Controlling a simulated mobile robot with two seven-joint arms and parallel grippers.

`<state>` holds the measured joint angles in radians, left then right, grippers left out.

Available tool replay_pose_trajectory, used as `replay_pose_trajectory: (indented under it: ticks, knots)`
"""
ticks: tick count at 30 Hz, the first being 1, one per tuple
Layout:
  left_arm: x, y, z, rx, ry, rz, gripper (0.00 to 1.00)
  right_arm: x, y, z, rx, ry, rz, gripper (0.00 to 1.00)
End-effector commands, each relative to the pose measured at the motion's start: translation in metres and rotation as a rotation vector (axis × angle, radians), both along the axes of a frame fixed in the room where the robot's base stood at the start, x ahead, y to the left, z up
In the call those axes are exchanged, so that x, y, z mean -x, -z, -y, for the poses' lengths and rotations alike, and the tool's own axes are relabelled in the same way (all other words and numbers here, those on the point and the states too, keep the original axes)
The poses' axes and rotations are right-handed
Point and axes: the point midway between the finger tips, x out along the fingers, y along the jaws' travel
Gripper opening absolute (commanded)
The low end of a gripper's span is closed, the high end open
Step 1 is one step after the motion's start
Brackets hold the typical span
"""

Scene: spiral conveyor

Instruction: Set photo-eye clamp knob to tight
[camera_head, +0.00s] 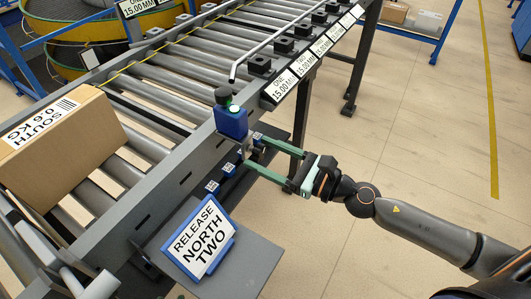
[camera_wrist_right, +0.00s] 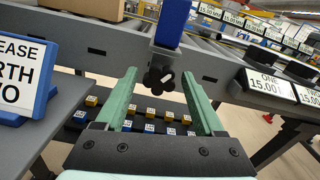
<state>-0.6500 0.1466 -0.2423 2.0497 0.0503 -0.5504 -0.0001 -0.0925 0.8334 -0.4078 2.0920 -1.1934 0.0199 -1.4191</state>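The photo-eye (camera_head: 231,122) is a blue box with a dark top on the conveyor's side rail; its blue body also shows at the top of the right wrist view (camera_wrist_right: 169,25). Below it in that view is a black lobed clamp knob (camera_wrist_right: 158,79) with a white pointer mark. My right gripper (camera_head: 252,151) has two green fingers spread apart, pointing at the rail. In the wrist view the right gripper (camera_wrist_right: 158,84) has the knob between and beyond its fingertips, with gaps on both sides. In the head view the fingers partly hide the knob. My left gripper is not visible.
A cardboard box (camera_head: 62,145) lies on the rollers at left. A sign reading "RELEASE NORTH TWO" (camera_head: 199,239) stands on a grey shelf (camera_head: 252,268) below the rail. Small blue and yellow labelled blocks (camera_wrist_right: 150,113) sit under the knob. The floor at right is open.

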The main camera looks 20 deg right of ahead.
Motion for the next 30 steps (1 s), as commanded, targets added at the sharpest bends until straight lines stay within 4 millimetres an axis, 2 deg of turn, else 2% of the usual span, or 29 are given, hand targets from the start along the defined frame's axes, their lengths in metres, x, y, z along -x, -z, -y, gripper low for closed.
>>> replay_pose_trajectory:
  ticks: [2, 18, 30]
  knots:
    - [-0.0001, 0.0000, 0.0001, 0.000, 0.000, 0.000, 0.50, 0.0001, 0.0000, 0.0001, 0.000, 0.000, 0.000, 0.60]
    - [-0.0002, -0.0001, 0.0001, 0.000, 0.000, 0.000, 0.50, 0.0002, 0.0000, 0.0002, 0.000, 0.000, 0.000, 0.00]
    - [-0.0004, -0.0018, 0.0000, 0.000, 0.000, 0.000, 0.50, 0.0003, -0.0002, 0.0003, -0.029, 0.000, -0.024, 0.00]
